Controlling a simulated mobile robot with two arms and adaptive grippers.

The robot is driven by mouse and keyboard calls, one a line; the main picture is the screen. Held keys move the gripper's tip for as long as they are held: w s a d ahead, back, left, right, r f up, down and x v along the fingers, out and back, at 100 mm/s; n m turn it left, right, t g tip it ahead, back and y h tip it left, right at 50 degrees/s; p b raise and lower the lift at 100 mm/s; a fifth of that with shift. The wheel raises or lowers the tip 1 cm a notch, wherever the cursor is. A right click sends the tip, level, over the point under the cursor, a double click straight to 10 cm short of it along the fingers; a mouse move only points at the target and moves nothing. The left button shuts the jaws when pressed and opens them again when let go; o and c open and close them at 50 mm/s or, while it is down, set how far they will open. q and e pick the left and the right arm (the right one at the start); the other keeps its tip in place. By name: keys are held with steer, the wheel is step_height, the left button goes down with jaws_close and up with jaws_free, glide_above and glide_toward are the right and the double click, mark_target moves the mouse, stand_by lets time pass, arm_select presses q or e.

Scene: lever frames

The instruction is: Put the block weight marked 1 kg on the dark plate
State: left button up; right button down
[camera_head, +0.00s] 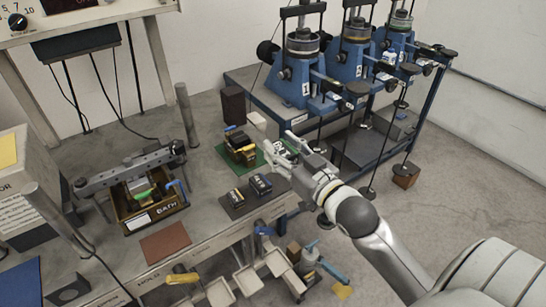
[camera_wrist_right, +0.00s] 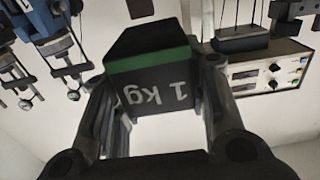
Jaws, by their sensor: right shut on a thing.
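The 1 kg block weight (camera_wrist_right: 150,85) is dark with a green band and white "1 kg" lettering, seen upside down in the right wrist view. My right gripper (camera_wrist_right: 155,105) is shut on it, with one finger on each side. In the head view my right gripper (camera_head: 284,150) is above the right part of the bench, and its fingers mostly hide the block. A dark plate (camera_head: 232,208) lies on the bench just below and left of the gripper in the picture, with small dark blocks (camera_head: 260,185) on it. My left gripper is not in view.
A green mat (camera_head: 229,158) with several blocks lies behind the dark plate. A brown plate (camera_head: 165,243) and a box marked BATH (camera_head: 152,211) are further left. Blue lever presses (camera_head: 300,75) stand behind right.

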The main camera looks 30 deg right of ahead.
mark_target(288, 155)
steer(key=d+f, duration=0.1)
steer(key=w+d+f, duration=0.1)
steer(key=f, duration=0.1)
steer(key=w+d+f, duration=0.1)
steer(key=shift+w+f, duration=0.2)
steer(key=shift+f, duration=0.15)
step_height(288, 155, down, 3)
steer(key=shift+d+r+p, duration=0.1)
steer(key=shift+p, duration=0.25)
steer(key=shift+f, duration=0.3)
steer(key=c, duration=0.9)
jaws_free()
steer(key=shift+s+f, duration=0.1)
steer(key=shift+o, duration=0.2)
